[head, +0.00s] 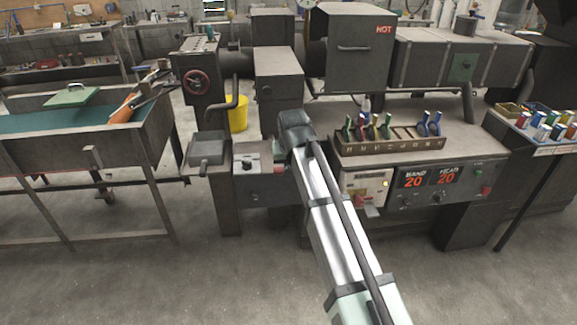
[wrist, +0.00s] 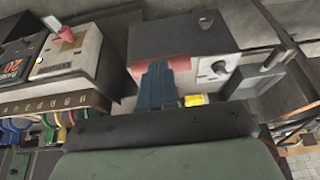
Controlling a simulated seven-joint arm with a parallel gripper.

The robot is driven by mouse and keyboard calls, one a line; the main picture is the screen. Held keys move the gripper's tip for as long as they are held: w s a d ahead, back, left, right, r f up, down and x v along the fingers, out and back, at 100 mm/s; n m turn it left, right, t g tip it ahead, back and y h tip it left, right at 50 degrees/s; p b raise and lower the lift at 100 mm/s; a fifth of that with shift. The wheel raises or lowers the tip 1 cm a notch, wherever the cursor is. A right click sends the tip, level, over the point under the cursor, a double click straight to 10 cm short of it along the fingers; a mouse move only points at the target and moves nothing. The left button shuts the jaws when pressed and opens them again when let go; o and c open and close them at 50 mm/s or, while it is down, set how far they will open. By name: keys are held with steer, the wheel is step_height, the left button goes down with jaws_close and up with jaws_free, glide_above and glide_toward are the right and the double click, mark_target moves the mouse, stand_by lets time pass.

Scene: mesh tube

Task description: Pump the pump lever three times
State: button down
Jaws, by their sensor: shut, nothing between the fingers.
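My gripper (wrist: 158,70) shows in the wrist view as two blue-grey fingers closed together, with nothing held. Its tips are in front of a dark box's reddish edge (wrist: 178,64); I cannot tell whether they touch it. In the head view my wrist hides the fingers, beside the small control box (head: 258,168). No part is clearly marked as the pump lever. A dark bent bar (head: 236,92) stands left of the wrist, above a block with a flat tray-like top (head: 207,148). A red-handled lever (head: 368,203) sits on a pale panel to the right; it also shows in the wrist view (wrist: 65,34).
A rack of coloured-handled tools (head: 390,146) stands on the bench to the right. A machine marked HOT (head: 350,60) rises behind. A yellow bucket (head: 238,116) is behind the bent bar. A sink-like table (head: 85,150) stands left. The floor in front is clear.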

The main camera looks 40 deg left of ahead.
stand_by(0.5)
steer(key=w+a+r+g+h, duration=0.1)
steer(key=w+a+r, duration=0.1)
steer(key=r, duration=0.4)
steer(key=w+a+r+g+h, duration=0.1)
steer(key=w+a+r, duration=0.1)
steer(key=r, duration=0.3)
steer(key=shift+w+a+r, duration=0.3)
steer(key=shift+w+r, duration=0.1)
steer(key=shift+w, duration=0.15)
steer(key=f, duration=0.6)
steer(key=w+a+f, duration=0.1)
steer(key=f, duration=0.3)
steer(key=shift+f, duration=0.1)
steer(key=shift+s+d+f, duration=0.25)
steer(key=shift+f, duration=0.2)
steer(key=shift+s+d+f, duration=0.25)
steer(key=shift+f, duration=0.15)
steer(key=shift+s+d+f, duration=0.25)
steer(key=shift+s+f, duration=0.05)
steer(key=shift+f, duration=0.3)
steer(key=shift+f, duration=0.1)
